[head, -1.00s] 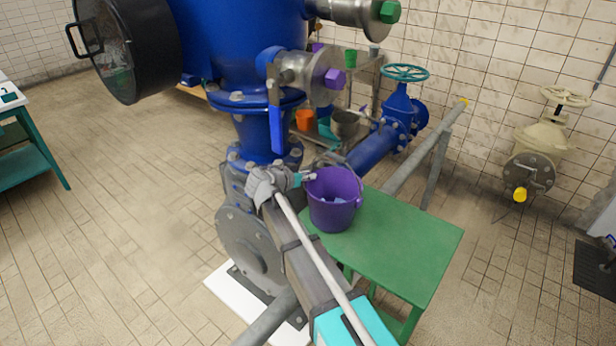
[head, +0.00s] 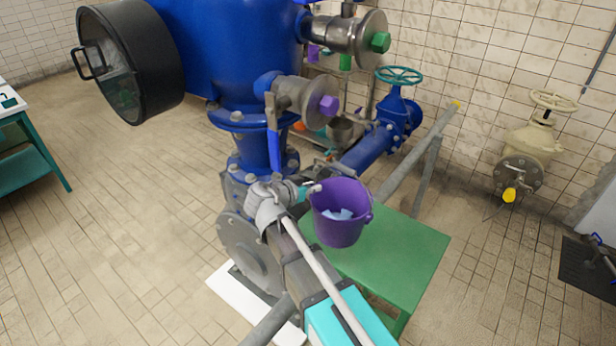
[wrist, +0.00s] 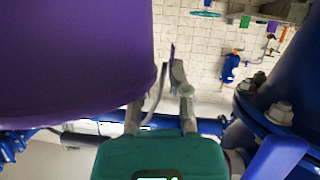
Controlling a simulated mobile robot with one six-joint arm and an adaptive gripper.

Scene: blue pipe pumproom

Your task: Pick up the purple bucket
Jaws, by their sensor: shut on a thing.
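The purple bucket (head: 340,228) hangs above the green table in the head view, slightly tilted, with some pale blue and white pieces inside. My gripper (head: 312,189) is at its left rim, shut on the bucket. In the wrist view the purple bucket (wrist: 75,55) fills the upper left, and my gripper (wrist: 168,85) shows with its fingers close together at the bucket's edge. The exact contact between fingertips and rim is partly hidden.
The green table (head: 400,255) lies under the bucket with a bare top. The large blue pump body (head: 225,50) and grey flange (head: 245,250) stand close on the left. A blue pipe with a teal handwheel (head: 399,75) is behind.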

